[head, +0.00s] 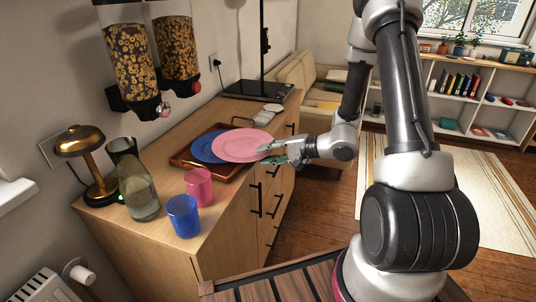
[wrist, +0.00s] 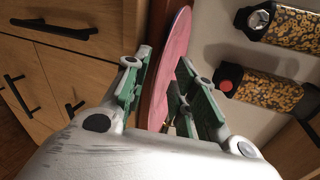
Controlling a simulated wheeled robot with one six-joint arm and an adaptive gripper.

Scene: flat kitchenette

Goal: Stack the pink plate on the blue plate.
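The pink plate (head: 243,146) lies over the right part of the blue plate (head: 205,149), offset to the right; whether they touch all round cannot be told. The blue plate is on a brown wooden tray (head: 183,160), partly hidden by the pink one. My gripper (head: 271,154) is at the pink plate's right rim. In the wrist view, the pink plate (wrist: 172,55) shows edge-on between the two green-padded fingers (wrist: 163,62). The fingers stand apart, with a gap visible between them, so the gripper looks open around the rim.
A pink cup (head: 198,187), a blue cup (head: 184,216), a glass carafe (head: 138,185) and a brass lamp (head: 88,150) stand at the counter's near end. Cereal dispensers (head: 135,60) hang on the wall above. A black hob (head: 258,91) is at the far end.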

